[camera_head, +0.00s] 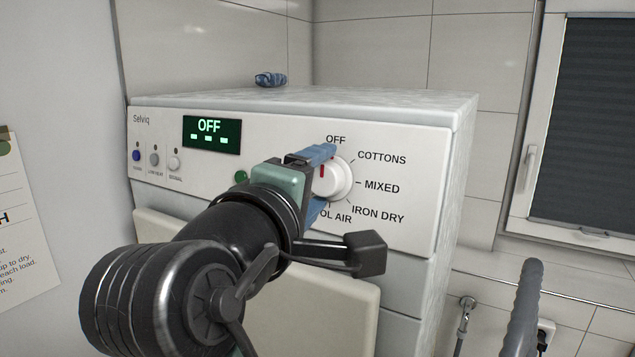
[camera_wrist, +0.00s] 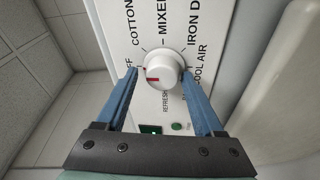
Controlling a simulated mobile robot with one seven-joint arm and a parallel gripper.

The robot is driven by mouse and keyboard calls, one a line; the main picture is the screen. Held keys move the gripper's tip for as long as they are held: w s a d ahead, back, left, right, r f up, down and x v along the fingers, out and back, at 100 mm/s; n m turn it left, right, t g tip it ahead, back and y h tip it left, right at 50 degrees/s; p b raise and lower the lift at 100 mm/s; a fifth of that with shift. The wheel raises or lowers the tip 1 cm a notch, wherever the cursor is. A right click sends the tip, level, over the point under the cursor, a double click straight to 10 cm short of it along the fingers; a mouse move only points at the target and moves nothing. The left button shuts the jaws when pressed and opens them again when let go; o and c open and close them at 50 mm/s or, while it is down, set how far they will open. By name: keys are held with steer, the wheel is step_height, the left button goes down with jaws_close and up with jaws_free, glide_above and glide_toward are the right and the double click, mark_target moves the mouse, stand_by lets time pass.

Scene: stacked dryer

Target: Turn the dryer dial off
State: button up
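The dryer dial (camera_head: 340,178) is a round white knob with a red mark, on the right of the dryer's front panel. In the camera_head view the red mark is on the dial's upper left side, near the OFF label. The display (camera_head: 211,134) reads OFF in green. The dial also shows in the wrist view (camera_wrist: 165,68). My gripper (camera_wrist: 159,74) is open, with one blue finger on each side of the dial. A small gap shows by the left finger; I cannot tell if the right finger touches. In the camera_head view my gripper (camera_head: 323,181) partly hides the dial.
Several small buttons (camera_head: 155,159) sit at the panel's left, and a green button (camera_head: 241,177) sits left of my gripper. A small blue item (camera_head: 270,79) lies on top of the dryer (camera_head: 390,98). A window (camera_head: 590,120) is at the right. The space before the panel's right end is clear.

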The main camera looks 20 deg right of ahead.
steer(key=shift+o, duration=0.5)
steer(key=shift+w+f, duration=0.1)
steer(key=shift+f, duration=0.05)
steer(key=shift+s+a, duration=0.15)
steer(key=shift+s, duration=0.1)
steer(key=b+v, duration=0.5)
steer(key=v, duration=0.7)
steer(key=shift+a, duration=0.15)
steer(key=shift+s, duration=0.15)
